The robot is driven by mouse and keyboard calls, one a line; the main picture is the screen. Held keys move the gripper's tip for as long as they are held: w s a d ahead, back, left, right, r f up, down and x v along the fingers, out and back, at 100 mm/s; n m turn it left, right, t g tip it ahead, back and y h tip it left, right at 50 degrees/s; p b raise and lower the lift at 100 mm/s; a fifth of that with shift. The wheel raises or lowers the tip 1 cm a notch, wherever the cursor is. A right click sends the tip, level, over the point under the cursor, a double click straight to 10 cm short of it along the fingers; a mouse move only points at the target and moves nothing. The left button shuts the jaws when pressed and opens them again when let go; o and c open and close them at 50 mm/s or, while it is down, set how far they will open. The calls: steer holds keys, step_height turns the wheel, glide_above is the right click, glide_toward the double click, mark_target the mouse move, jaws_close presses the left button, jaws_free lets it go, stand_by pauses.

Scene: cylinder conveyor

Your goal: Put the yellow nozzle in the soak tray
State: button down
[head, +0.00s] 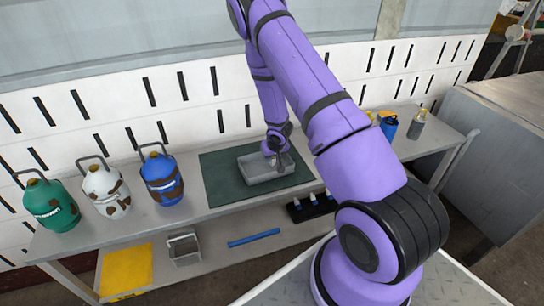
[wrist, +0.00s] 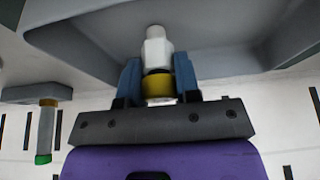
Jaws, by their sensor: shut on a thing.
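The soak tray is a shallow grey tray (head: 262,181) on a dark green mat (head: 222,184) on the bench. It also fills the upper part of the wrist view (wrist: 85,32). My gripper (head: 276,152) is at the tray, over its inside. In the wrist view its blue fingers (wrist: 158,76) are shut on the yellow nozzle (wrist: 159,88), gripping around its yellow collar. The nozzle's white end (wrist: 157,47) points away from the gripper into the tray. I cannot tell whether this end touches the tray floor. The nozzle is mostly hidden in the head view.
Green (head: 51,207), white (head: 106,193) and blue (head: 162,180) canisters stand left of the mat. Small bottles (head: 418,124) stand at the bench's right end. A black rack (head: 311,208), blue bar (head: 254,239) and metal basket (head: 184,249) are on the lower shelf.

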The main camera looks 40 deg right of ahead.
steer(key=shift+f, duration=0.1)
steer(key=c, duration=0.8)
jaws_free()
